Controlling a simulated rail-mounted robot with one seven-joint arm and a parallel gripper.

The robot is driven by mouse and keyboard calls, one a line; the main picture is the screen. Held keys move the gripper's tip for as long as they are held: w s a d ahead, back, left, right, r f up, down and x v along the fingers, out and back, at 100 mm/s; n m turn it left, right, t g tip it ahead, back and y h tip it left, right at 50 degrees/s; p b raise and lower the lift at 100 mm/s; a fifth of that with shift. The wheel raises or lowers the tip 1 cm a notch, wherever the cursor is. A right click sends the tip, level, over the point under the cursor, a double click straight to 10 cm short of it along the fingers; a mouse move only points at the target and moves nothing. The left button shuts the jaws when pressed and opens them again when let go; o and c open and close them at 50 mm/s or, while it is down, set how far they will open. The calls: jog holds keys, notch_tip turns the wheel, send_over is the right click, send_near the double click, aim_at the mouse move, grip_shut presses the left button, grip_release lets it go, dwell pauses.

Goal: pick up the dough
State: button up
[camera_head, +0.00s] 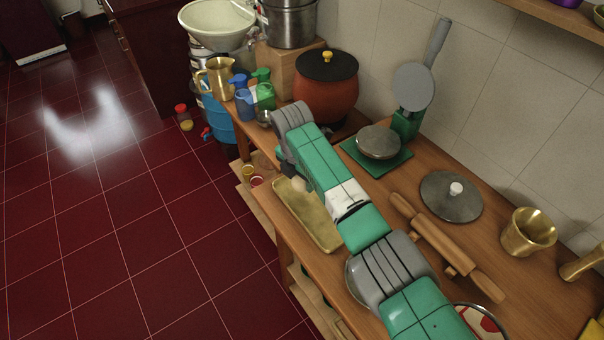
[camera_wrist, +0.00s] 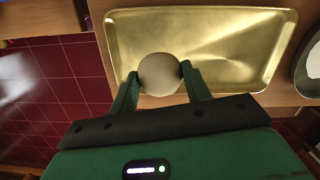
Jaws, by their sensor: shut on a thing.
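The dough (camera_wrist: 160,74) is a pale round ball between the two green fingers of my gripper (camera_wrist: 160,77) in the wrist view. The gripper is shut on it, with a fingertip touching each side. The ball is over the near left part of a shallow brass tray (camera_wrist: 225,60); I cannot tell whether it still touches the tray. In the head view the tray (camera_head: 318,228) lies on the wooden counter beside my green and grey arm.
A rolling pin (camera_head: 447,248) and a grey lid (camera_head: 451,196) lie to the right. A green press (camera_head: 378,150) and a red-brown pot (camera_head: 326,88) stand along the wall. Cups and a brass jug (camera_head: 216,78) crowd the far end. Open floor lies left of the counter.

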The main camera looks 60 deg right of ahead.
jog(key=s+a+p, duration=0.1)
jog(key=a, duration=0.3)
jog(key=s+a+p, duration=0.2)
jog(key=a, duration=0.3)
jog(key=s+a+r+p, duration=0.1)
jog(key=a, duration=0.4)
jog(key=shift+s+a+r+p, duration=0.1)
jog(key=shift+s+a+p, duration=0.1)
jog(key=shift+p, duration=0.15)
jog(key=shift+r+p, duration=0.2)
jog(key=shift+p, duration=0.15)
jog(key=s+d+r+m+p, duration=0.1)
jog(key=s+r+m+p, duration=0.15)
jog(key=s+p, duration=1)
jog(key=s+r+m+p, duration=0.25)
jog(key=s+p, duration=0.75)
jog(key=p, duration=0.6)
jog(key=shift+m+g, duration=0.3)
notch_tip(320, 180, down, 8)
jog(key=b, duration=0.8)
jog(key=shift+d, duration=0.1)
jog(key=shift+f+b, duration=0.75)
jog(key=shift+f, duration=0.65)
jog(key=shift+r, duration=0.1)
